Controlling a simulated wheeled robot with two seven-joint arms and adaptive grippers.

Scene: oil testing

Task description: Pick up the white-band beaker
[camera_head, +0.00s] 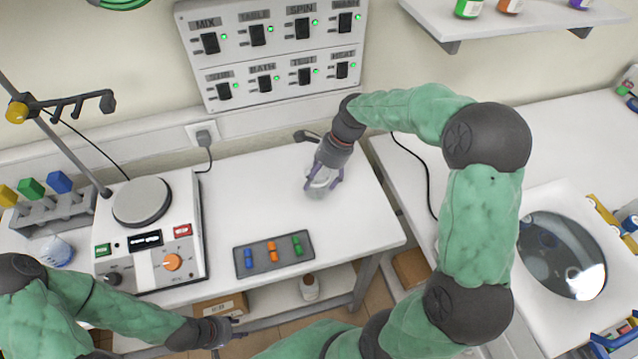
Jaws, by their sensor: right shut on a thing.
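A clear beaker with a pale, whitish band (319,183) is at the right-back part of the white table. My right gripper (323,187) comes down over it from above and is shut on it, with its fingers at the beaker's sides. The fingers hide part of the beaker, and I cannot tell whether its base touches the table. My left gripper (238,328) is low at the table's front edge, away from the beaker. Its fingers are too small and dark to tell if they are open.
A hotplate stirrer (150,240) with a stand stands at the left. A second glass vessel (56,251) is left of it. A dark tray (274,253) with coloured pieces lies near the front edge. A switch panel (272,52) is on the wall. The table's middle is clear.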

